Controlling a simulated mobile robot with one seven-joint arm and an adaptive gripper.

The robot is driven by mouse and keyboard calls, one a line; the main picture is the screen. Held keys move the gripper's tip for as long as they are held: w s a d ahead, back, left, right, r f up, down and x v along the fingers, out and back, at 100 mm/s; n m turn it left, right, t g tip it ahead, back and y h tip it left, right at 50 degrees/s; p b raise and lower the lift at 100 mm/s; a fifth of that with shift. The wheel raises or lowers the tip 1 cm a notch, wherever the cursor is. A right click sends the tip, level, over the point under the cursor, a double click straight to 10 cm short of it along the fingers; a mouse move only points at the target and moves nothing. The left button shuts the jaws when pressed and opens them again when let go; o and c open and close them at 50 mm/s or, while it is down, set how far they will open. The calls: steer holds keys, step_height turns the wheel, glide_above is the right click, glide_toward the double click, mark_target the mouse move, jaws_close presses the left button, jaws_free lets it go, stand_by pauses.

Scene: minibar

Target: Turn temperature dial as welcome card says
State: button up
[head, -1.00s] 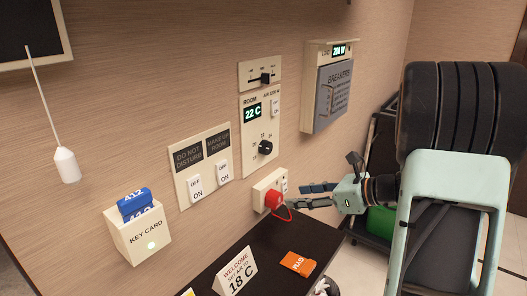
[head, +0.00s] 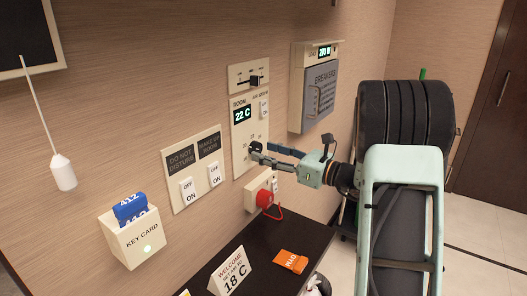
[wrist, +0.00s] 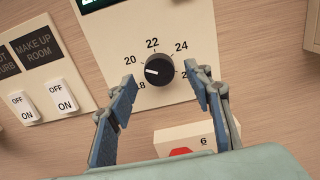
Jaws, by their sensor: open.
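The black temperature dial (wrist: 159,70) sits on the white room panel (head: 237,151), with the numbers 20, 22 and 24 around it. Its white pointer mark points left, between 18 and 20. My gripper (wrist: 163,84) is open, with one finger on each side of the dial and slightly below it in the wrist view. Contact with the dial cannot be told. In the head view my gripper (head: 262,155) partly covers the dial. The room display (head: 242,114) reads 22 C. The welcome card (head: 231,273) on the dark desk says to set air to 18 C.
A breaker box (head: 318,90) is to the right. An orange packet (head: 291,261) lies on the desk.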

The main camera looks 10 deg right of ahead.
steer(key=shift+x, duration=0.85)
steer(key=shift+c, duration=0.6)
steer(key=c, duration=1)
steer(key=shift+c, duration=0.2)
steer(key=shift+f+b, duration=0.1)
steer(key=shift+b, duration=0.35)
